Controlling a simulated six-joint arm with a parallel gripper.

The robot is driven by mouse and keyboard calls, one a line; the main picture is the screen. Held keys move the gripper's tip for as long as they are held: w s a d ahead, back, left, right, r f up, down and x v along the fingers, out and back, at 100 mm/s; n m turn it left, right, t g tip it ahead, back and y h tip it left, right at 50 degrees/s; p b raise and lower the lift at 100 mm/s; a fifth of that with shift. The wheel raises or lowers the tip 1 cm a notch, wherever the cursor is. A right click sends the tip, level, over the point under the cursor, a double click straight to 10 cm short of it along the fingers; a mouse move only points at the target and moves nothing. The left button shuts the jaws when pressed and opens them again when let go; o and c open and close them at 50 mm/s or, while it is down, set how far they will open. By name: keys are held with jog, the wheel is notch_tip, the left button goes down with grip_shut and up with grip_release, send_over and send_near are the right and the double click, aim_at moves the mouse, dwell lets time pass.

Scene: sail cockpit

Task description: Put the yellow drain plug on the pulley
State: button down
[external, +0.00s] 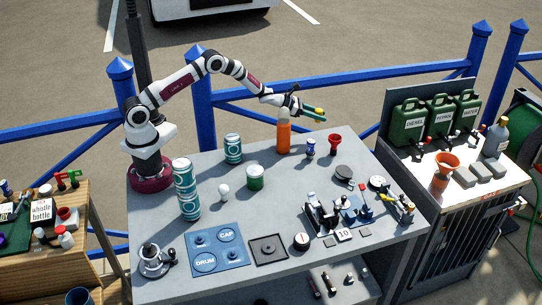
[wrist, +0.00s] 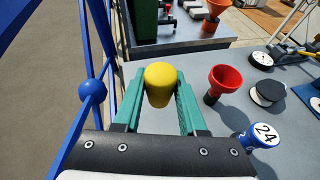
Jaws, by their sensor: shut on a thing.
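The yellow drain plug (wrist: 160,84) sits between the green fingers of my gripper (wrist: 158,100), which is shut on it. In the external view my gripper (external: 312,113) is raised above the far right part of the grey table (external: 215,170), with the yellow plug (external: 319,111) at its tip. I cannot tell for sure which thing is the pulley. A dark round disc (external: 343,172) lies on the table's right side and also shows in the wrist view (wrist: 268,95). A pale-rimmed wheel (external: 377,183) stands near the right edge.
An orange bottle (external: 283,137) stands beneath my gripper. A red funnel (external: 334,141) and a blue-and-white piece marked 24 (wrist: 263,135) stand nearby. Green cans (external: 408,120) stand on the side cabinet. A blue railing (external: 300,88) runs behind.

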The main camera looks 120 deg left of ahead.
jog(key=r, duration=1.1)
jog(key=shift+w+d+r, duration=0.15)
jog(key=shift+w+d, duration=0.1)
jog(key=w+d+m+t+h, duration=0.1)
jog(key=w+d+m+h, duration=0.15)
jog(key=w+d, duration=0.6)
jog(key=w+d+m+h, duration=0.2)
jog(key=w+d+h, duration=0.15)
jog(key=d, duration=0.95)
jog(key=w+d+m+t+h, duration=0.1)
jog(key=w+d+m+h, duration=0.1)
jog(key=w+d, duration=0.65)
send_over(349, 177)
notch_tip(349, 177, down, 12)
jog(key=shift+s+d+f, duration=0.1)
jog(key=f, duration=0.4)
jog(key=shift+a, duration=0.2)
jog(key=shift+f, duration=0.2)
jog(key=shift+c, duration=2.3)
grip_release()
